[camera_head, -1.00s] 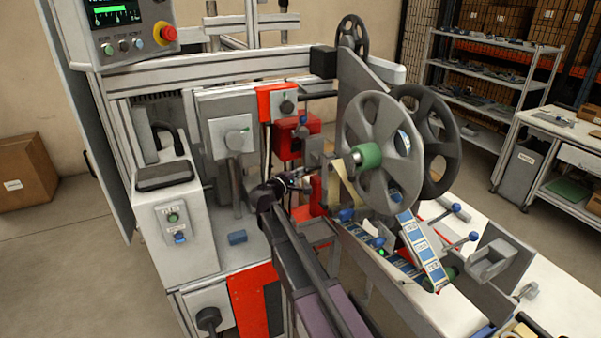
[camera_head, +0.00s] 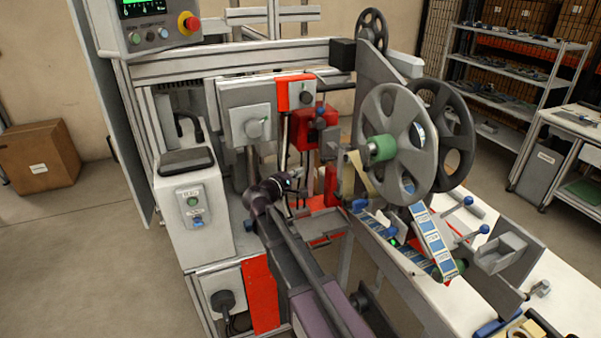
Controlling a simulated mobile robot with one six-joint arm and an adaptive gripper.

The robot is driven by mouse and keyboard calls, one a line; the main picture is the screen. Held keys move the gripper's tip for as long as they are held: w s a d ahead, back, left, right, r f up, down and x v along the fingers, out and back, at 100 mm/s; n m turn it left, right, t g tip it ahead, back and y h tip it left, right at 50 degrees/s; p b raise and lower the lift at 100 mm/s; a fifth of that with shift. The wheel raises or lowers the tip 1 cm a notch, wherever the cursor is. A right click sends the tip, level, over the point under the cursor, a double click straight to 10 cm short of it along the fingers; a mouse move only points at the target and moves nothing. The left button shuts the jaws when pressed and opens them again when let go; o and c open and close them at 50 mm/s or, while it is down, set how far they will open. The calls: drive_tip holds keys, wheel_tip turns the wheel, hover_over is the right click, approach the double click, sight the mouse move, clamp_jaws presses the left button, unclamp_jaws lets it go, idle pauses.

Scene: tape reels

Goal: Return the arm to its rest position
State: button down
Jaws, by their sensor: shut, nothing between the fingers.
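My arm (camera_head: 298,258) reaches up from the bottom edge of the head view to a dark wrist at the front of the labelling machine. My gripper (camera_head: 304,191) points right from the wrist, is small in the picture, and looks shut and empty. It is in front of the machine's red parts, left of the grey reel (camera_head: 397,100). The reel sits upright on a green hub (camera_head: 381,148). I cannot tell how much clearance the fingers have from the parts behind them.
A darker reel (camera_head: 455,135) stands behind the grey one. A label strip (camera_head: 432,243) runs down below them. A control box (camera_head: 193,200) stands left of my arm. Blue-knobbed levers and a metal bracket (camera_head: 502,253) are at right. Open floor lies at far left.

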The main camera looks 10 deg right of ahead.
drive_tip(key=s+d+f+m+g+y+p, duration=0.2)
drive_tip(key=s+d+f+m+g+y, duration=0.2)
drive_tip(key=s+d+f+m+g, duration=0.65)
drive_tip(key=s+f+g+y, duration=0.1)
drive_tip(key=s+y, duration=0.3)
drive_tip(key=s, duration=0.4)
drive_tip(key=s+a+f+g+y, duration=0.1)
drive_tip(key=s+f+y, duration=0.2)
drive_tip(key=s, duration=0.6)
drive_tip(key=shift+m+y+p, duration=0.35)
drive_tip(key=shift+m+y, duration=0.05)
drive_tip(key=shift+m, duration=0.05)
